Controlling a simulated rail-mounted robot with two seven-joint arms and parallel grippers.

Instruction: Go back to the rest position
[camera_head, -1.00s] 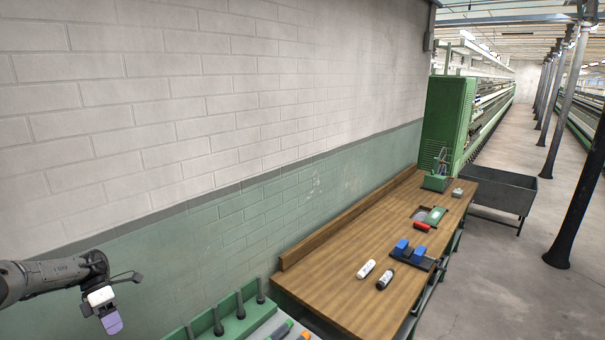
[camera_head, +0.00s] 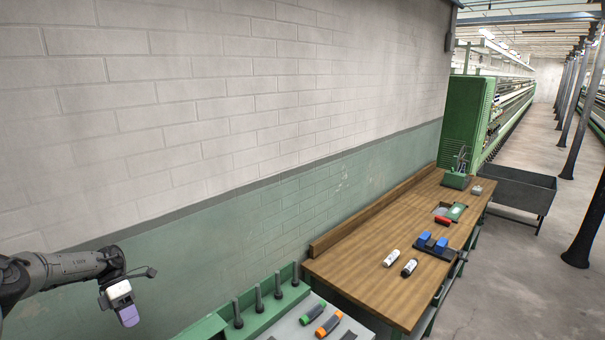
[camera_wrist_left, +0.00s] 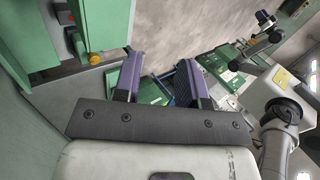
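My left gripper (camera_head: 128,314) hangs at the lower left of the head view, in front of the green lower wall and left of the benches. Its purple fingertips point down. In the left wrist view the two purple fingers (camera_wrist_left: 158,80) stand apart with nothing between them, so it is open and empty. Part of another dark arm link with a white housing shows at the right of the wrist view. My right gripper cannot be made out in the head view.
A wooden bench (camera_head: 375,262) along the wall carries two bobbins, a dark fixture with blue blocks (camera_head: 432,243) and a red item (camera_head: 442,220). A green-edged station (camera_head: 258,319) with dark pegs stands nearer. A dark bin (camera_head: 520,190) and posts stand right. The floor aisle is clear.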

